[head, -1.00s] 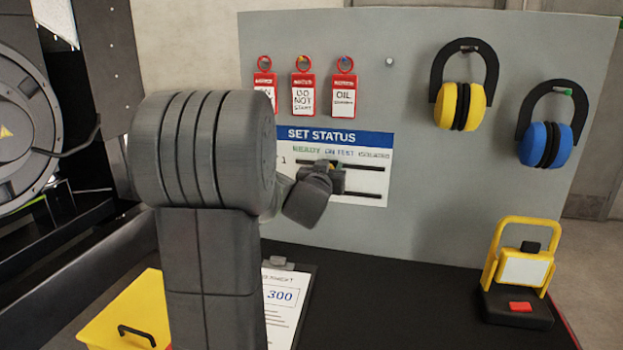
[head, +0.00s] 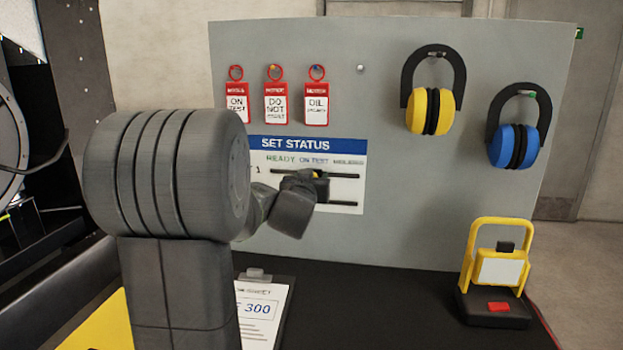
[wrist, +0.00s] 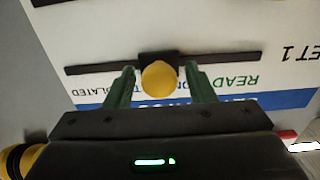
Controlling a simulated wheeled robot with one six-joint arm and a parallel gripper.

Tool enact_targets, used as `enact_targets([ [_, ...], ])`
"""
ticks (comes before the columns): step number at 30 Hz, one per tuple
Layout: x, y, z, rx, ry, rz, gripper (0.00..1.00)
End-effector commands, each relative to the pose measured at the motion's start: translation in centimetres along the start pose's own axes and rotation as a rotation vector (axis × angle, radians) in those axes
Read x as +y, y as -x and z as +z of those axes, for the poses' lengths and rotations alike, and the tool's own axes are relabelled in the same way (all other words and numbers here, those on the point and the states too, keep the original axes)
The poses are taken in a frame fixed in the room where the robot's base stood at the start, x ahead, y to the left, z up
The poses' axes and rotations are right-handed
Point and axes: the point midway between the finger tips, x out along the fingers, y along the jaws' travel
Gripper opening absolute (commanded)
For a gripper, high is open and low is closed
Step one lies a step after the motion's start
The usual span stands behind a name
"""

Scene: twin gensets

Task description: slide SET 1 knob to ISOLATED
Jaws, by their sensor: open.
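The SET STATUS board (head: 300,144) is on the grey panel, with READY, ON TEST and ISOLATED labels above two dark slide tracks. In the wrist view the board is upside down. The yellow SET 1 knob (wrist: 159,77) sits on its dark track (wrist: 225,83), by the ON TEST label, between READY and ISOLATED. My gripper (wrist: 160,72) is open, with one green finger on each side of the knob and slim gaps between. In the head view my gripper (head: 318,186) is at the upper track and hides part of it; a bit of yellow shows there.
Three red tags (head: 276,97) hang above the board. Yellow earmuffs (head: 430,108) and blue earmuffs (head: 514,145) hang at right. A yellow work lamp (head: 497,270) and a clipboard (head: 262,310) are on the black bench (head: 390,300).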

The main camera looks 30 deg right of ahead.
Motion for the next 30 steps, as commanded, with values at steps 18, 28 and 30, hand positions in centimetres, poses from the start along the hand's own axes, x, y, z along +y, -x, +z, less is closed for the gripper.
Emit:
enact_targets([
  [18, 0.0, 10.2, -0.1, 0.002, -0.001, -0.001, 0.5],
  [28, 0.0, 13.3, 0.0, 0.0, 0.0, 0.0, 0.5],
  [30, 0.0, 13.5, 0.0, 0.001, 0.0, 0.0, 0.5],
])
